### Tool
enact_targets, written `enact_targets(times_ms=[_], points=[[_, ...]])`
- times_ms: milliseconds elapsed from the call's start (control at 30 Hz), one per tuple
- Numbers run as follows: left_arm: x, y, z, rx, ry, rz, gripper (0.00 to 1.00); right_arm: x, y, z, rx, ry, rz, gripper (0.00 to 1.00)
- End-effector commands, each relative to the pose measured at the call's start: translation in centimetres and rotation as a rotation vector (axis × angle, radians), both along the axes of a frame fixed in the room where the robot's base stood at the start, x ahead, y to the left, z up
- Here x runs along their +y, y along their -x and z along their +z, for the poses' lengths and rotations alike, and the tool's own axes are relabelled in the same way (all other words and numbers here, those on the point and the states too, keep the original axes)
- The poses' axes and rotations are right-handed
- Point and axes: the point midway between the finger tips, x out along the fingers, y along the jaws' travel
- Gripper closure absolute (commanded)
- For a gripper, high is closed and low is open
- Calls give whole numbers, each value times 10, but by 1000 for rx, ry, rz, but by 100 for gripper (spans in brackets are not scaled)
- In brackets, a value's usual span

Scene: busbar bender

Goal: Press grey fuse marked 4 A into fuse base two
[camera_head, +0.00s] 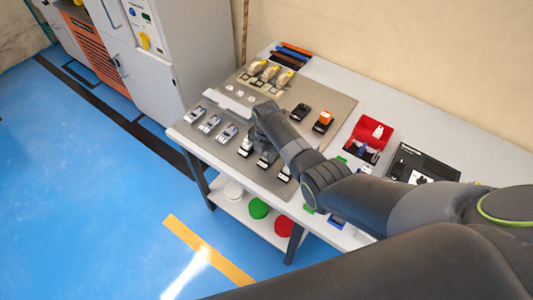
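My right arm reaches in from the right, and my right gripper (256,112) is over the grey mat (325,146) on the workbench. Its fingers are too small and dark to tell whether they are open or shut, or whether they hold anything. A front row of small devices includes three grey-white ones (210,124) at the left and several white and dark ones (246,147) beside my arm. I cannot tell which is fuse base two. No 4 A marking is readable, and I cannot make out the grey fuse. My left gripper is out of view.
Yellow-white parts (270,73) stand at the back of the mat. A black block (300,112) and an orange-black block (323,122) sit right of the gripper. A red bin (372,131) and black tray (424,163) lie further right. A grey cabinet (150,60) stands left.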

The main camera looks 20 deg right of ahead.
Motion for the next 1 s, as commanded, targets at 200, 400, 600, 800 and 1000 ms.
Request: enact_targets(times_ms=[200, 400, 600, 800, 1000], points=[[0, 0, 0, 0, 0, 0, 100, -1, 3, -2, 7, 2, -1, 50], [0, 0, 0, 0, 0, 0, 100, -1, 2, -1, 5, 1, -1, 50], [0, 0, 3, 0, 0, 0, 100, -1, 1, 12, 3, 1, 0, 50], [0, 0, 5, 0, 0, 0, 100, -1, 1, 42, 2, 0, -1, 50], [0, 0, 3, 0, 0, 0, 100, -1, 1, 79, 1, 1, -1, 50]])
